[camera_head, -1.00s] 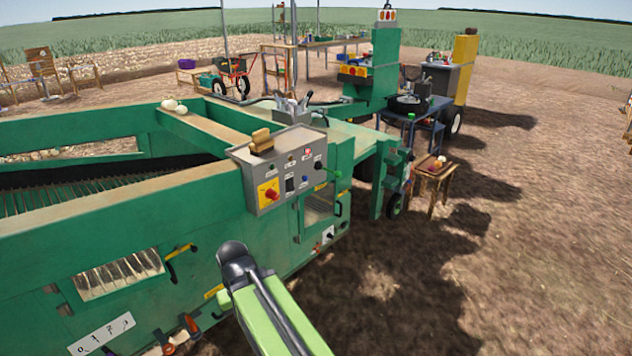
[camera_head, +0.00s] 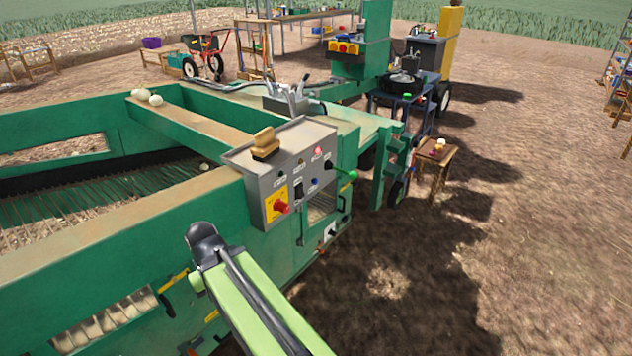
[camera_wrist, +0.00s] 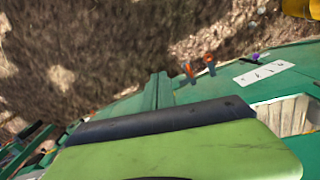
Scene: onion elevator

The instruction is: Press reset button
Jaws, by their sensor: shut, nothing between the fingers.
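The grey control box (camera_head: 262,182) sits on the green machine, in the middle of the head view. Its sloped face carries a red knob (camera_head: 281,207) on a yellow plate, a black switch (camera_head: 299,191), a small blue button (camera_head: 313,182) and other small controls. The labels are too small to read, so I cannot tell which control is the reset button. My green arm with a dark joint shows below and in front of the box, apart from it. My gripper's fingers show in neither view. The wrist view does not show the control box.
A wooden-backed brush (camera_head: 265,143) lies on the box. A green ball-ended lever (camera_head: 347,175) sticks out at its right. White onions (camera_head: 147,96) lie on the machine's beam. A small wooden stool (camera_head: 437,156) stands right. Open dirt lies right. The wrist view shows a white label plate (camera_wrist: 264,73).

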